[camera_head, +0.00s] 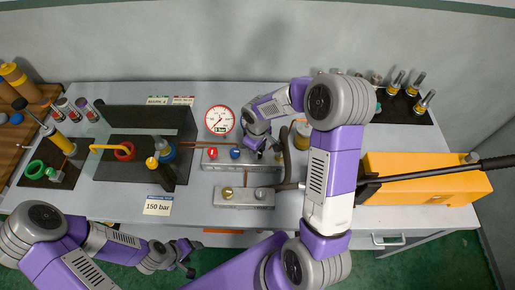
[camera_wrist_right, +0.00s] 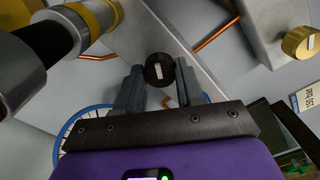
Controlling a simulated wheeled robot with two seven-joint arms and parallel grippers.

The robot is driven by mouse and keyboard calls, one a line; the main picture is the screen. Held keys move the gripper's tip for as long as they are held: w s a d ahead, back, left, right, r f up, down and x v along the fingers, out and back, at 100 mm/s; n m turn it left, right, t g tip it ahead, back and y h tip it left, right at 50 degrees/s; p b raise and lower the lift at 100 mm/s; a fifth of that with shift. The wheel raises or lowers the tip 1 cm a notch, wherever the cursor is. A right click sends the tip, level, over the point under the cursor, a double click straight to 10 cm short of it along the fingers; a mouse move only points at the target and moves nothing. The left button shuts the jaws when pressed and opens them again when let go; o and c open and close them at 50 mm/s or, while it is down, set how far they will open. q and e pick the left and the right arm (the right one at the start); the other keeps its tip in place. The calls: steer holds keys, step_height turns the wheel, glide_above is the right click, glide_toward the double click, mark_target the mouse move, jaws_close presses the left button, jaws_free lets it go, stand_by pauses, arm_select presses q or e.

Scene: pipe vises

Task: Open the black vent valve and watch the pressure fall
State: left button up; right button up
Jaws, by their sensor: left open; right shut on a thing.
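The black vent valve knob (camera_wrist_right: 159,70), round with a white bar mark, shows in the right wrist view on a grey metal block (camera_wrist_right: 200,65). My right gripper (camera_wrist_right: 160,75) is shut on it, one finger on each side. In the head view my right gripper (camera_head: 268,148) reaches down at the right end of the manifold block (camera_head: 224,163) and hides the black knob. The round white pressure gauge (camera_head: 219,119) stands behind the block; its reading is too small to tell. My left gripper (camera_head: 184,263) is open and empty in front of the table's front edge.
A red knob (camera_head: 211,153) and a blue knob (camera_head: 235,153) sit on the same block. An orange pump (camera_head: 425,180) with a long black lever fills the right. A "150 bar" card (camera_head: 158,206) lies front left.

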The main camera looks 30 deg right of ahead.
steer(key=shift+w+r+n+p, duration=0.1)
steer(key=shift+n+p, duration=0.4)
steer(key=shift+n, duration=1.7)
steer(key=o, duration=1)
steer(key=shift+o, duration=0.2)
step_height(320, 180, up, 8)
steer(key=shift+f+p, duration=0.25)
steer(key=shift+p, duration=0.15)
